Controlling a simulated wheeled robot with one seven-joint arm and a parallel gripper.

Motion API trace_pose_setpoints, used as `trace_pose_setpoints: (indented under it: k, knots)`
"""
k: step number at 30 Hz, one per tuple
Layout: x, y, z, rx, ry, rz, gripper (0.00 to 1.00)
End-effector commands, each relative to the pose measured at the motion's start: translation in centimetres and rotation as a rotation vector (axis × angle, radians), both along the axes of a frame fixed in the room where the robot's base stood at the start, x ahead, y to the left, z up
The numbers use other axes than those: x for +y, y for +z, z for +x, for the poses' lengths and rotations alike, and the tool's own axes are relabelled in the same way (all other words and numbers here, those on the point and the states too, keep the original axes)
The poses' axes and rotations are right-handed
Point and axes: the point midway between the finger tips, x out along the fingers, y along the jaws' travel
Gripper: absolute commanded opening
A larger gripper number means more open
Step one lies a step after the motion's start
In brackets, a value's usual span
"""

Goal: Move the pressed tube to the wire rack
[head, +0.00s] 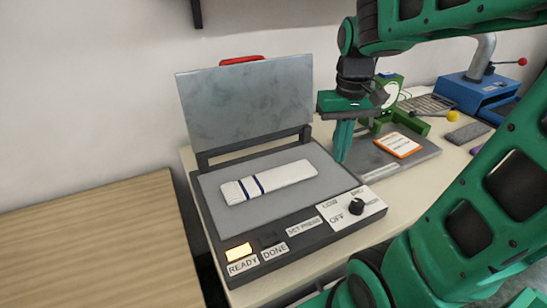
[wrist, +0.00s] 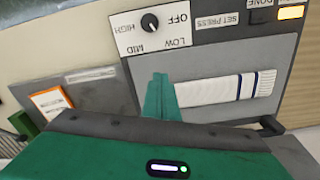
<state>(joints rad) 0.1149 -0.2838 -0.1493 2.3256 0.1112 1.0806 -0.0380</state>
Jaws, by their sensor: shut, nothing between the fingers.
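The white knitted tube (head: 268,181) with dark blue stripes lies flat on the grey bed of the open press (head: 225,210). It also shows in the wrist view (wrist: 215,89). The press lid (head: 247,103) stands raised behind it. My green gripper (head: 343,142) is shut and empty, pointing down near the press's right edge, just right of the tube's plain end. In the wrist view my fingertips (wrist: 158,88) appear beside that end, apart from it. I cannot clearly make out a wire rack; a dark ribbed piece (head: 427,103) at the back right is too small to identify.
The press front has a black dial (head: 356,207) and a lit yellow READY lamp (head: 239,252). Right of the press lie a dark plate with an orange-edged card (head: 397,145), a green dial device (head: 391,90) and a blue machine (head: 478,92). A wooden top (head: 100,245) at left is bare.

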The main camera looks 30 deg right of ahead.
Motion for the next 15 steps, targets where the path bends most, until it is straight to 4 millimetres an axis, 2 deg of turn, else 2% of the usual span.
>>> trace_pose_setpoints:
  k: [1,3,6,10,15]
  knots:
    - [1.1,0.4,2.7,0.004,0.055,-0.002,0.0]
    - [2.8,0.8,5.8,0.003,0.121,-0.001,0.0]
    - [5.2,1.2,9.4,0.003,0.203,0.004,0.0]
    - [7.7,1.3,12.4,0.002,0.278,0.01,0.0]
    - [9.2,1.1,13.9,0.001,0.317,0.014,0.0]
